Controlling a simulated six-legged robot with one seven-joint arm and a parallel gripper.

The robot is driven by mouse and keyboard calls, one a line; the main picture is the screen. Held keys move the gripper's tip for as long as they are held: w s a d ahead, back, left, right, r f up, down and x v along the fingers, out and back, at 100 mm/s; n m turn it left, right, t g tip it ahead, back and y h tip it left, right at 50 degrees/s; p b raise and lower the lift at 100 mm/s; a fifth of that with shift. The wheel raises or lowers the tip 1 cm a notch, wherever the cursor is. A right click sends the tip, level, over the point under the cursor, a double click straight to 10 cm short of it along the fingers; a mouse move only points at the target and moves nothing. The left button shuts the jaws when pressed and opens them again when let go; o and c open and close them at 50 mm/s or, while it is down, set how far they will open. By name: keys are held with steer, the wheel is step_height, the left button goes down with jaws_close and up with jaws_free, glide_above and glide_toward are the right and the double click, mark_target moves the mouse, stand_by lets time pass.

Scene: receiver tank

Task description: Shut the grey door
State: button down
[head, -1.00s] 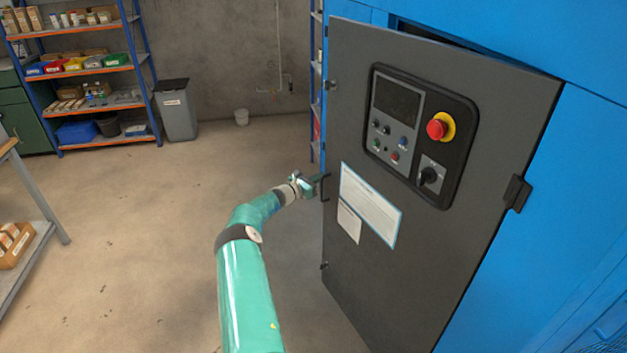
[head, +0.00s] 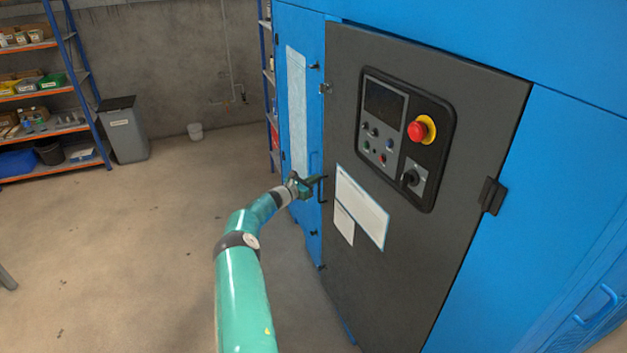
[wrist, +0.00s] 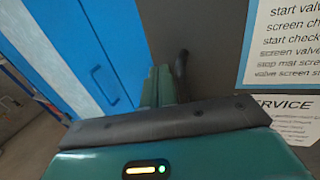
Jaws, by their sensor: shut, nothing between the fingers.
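The grey door (head: 420,255) stands on the front of the blue cabinet (head: 490,55). In the head view it lies nearly flush with the cabinet front; whether it is fully latched I cannot tell. It carries a control panel, paper labels and a black handle (head: 322,191) at its left edge. My gripper (head: 312,181) is shut and empty at that left edge, by the handle; whether it touches I cannot tell. In the wrist view, the handle (wrist: 181,75) rises just right of my gripper, with the grey door behind it.
A blue panel with its own handle (wrist: 104,85) is left of the grey door. The concrete floor between is open.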

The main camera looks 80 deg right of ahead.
steer(key=shift+w+d+f, duration=0.1)
steer(key=shift+d+f, duration=0.05)
steer(key=shift+f, duration=0.15)
steer(key=shift+r, duration=0.1)
